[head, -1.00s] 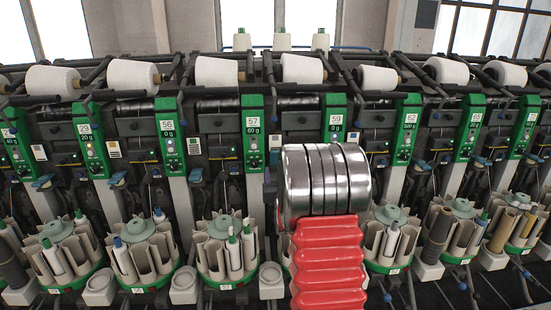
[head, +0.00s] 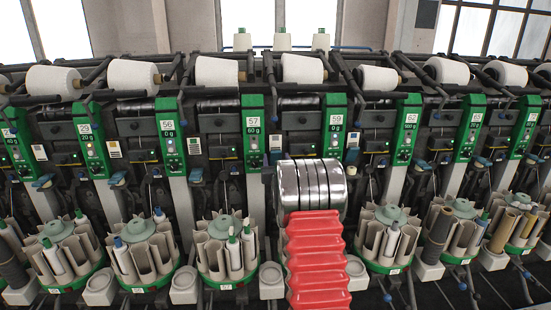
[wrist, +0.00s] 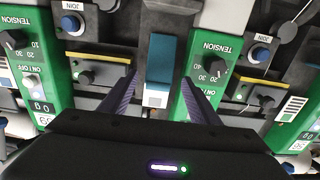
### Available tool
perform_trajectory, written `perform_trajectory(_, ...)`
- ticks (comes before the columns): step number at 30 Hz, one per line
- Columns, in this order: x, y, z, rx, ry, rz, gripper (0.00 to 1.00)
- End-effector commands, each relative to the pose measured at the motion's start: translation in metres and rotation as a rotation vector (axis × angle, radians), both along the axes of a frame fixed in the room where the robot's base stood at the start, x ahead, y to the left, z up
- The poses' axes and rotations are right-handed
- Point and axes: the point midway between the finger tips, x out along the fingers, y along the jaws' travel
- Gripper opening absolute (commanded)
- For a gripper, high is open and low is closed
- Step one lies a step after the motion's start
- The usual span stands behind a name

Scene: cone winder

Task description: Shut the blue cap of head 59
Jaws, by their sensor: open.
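The green panel of head 59 (head: 335,120) stands right of centre in the head view, above my arm. Blue caps show low beside it, one to its right (head: 351,156) and one to its left (head: 275,157); which belongs to head 59 is not clear. In the wrist view, which is upside down, my gripper (wrist: 160,80) has its two dark fingers wide apart and empty. A flat blue piece (wrist: 159,62) with a white patch below lies between the finger lines, apparently beyond the tips. A green panel with a tension knob (wrist: 205,75) is beside the right finger. My arm hides the fingers in the head view.
More green panels, such as head 57 (head: 253,125) and head 62 (head: 408,125), line the machine. Round bobbin magazines (head: 225,245) stand below. Blue join buttons (wrist: 70,23) and black knobs (wrist: 86,77) stick out near my fingers.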

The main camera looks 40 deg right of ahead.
Motion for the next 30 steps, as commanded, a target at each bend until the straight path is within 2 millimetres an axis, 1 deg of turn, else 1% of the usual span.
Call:
perform_trajectory(3, 0.009, -0.006, 0.000, -0.001, -0.001, 0.000, 0.56)
perform_trajectory(7, 0.015, -0.010, 0.000, 0.000, 0.000, 0.000, 0.56)
perform_trajectory(17, 0.017, -0.012, 0.000, 0.000, 0.000, 0.000, 0.56)
perform_trajectory(20, 0.017, -0.012, 0.000, 0.000, 0.000, 0.000, 0.51)
perform_trajectory(30, 0.017, -0.012, 0.000, -0.001, 0.001, 0.000, 0.27)
